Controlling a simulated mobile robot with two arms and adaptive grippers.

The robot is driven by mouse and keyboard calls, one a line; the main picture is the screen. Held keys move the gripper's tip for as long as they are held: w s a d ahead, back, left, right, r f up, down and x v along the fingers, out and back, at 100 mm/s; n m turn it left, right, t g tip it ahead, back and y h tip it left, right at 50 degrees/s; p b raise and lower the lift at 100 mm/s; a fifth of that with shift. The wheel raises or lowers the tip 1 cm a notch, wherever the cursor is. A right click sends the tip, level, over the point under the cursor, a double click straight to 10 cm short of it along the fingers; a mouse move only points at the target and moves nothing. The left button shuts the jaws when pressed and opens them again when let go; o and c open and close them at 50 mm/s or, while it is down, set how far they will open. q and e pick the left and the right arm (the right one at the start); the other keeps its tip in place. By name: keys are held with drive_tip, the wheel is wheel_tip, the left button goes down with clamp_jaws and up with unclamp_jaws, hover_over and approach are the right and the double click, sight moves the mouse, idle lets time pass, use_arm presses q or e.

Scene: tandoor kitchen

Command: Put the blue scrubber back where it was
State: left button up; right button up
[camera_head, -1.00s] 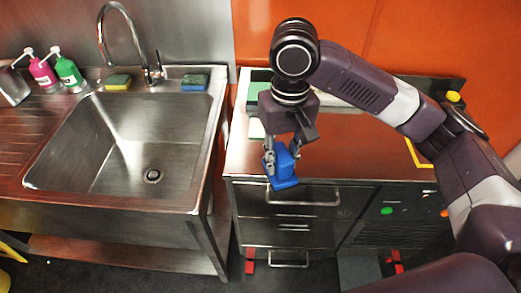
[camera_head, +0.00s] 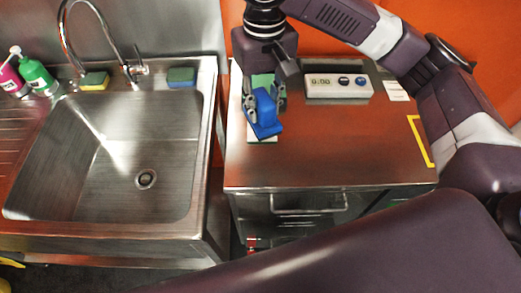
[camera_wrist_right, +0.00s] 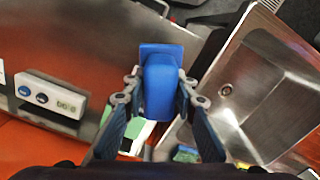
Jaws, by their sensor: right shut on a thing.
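The blue scrubber (camera_head: 265,122) is in my right gripper (camera_head: 264,100), over the left part of the steel counter (camera_head: 320,150). In the right wrist view the scrubber (camera_wrist_right: 160,85) is between the two fingers of the right gripper (camera_wrist_right: 160,88), which are shut on it. Behind and below it a green piece (camera_head: 262,80) and a pale green-white edge (camera_head: 262,139) show on the counter, partly hidden by the gripper. I cannot tell whether the scrubber touches the counter. My left gripper is out of view.
A white device with a display and dials (camera_head: 338,88) stands at the back of the counter. A yellow outline (camera_head: 429,150) is at the right. The sink (camera_head: 105,150) is at left, with a yellow-green sponge (camera_head: 94,81) and a blue-green sponge (camera_head: 181,77) on its rim. The counter's middle is clear.

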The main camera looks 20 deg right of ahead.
sight(265, 123)
drive_tip(key=f, duration=0.2)
drive_tip(key=s+f, duration=0.1)
drive_tip(key=f, duration=0.1)
drive_tip(key=shift+s, duration=0.15)
drive_tip(key=f, duration=0.8)
drive_tip(key=f+p, duration=0.1)
drive_tip(key=f, duration=0.3)
drive_tip(key=shift+w+f, duration=0.3)
drive_tip(key=shift+f, duration=0.45)
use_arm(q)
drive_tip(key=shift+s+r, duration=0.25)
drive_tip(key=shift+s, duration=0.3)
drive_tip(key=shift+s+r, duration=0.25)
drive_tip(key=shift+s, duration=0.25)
use_arm(e)
drive_tip(key=shift+f, duration=0.1)
drive_tip(key=o, duration=1)
drive_tip(key=shift+f, duration=0.1)
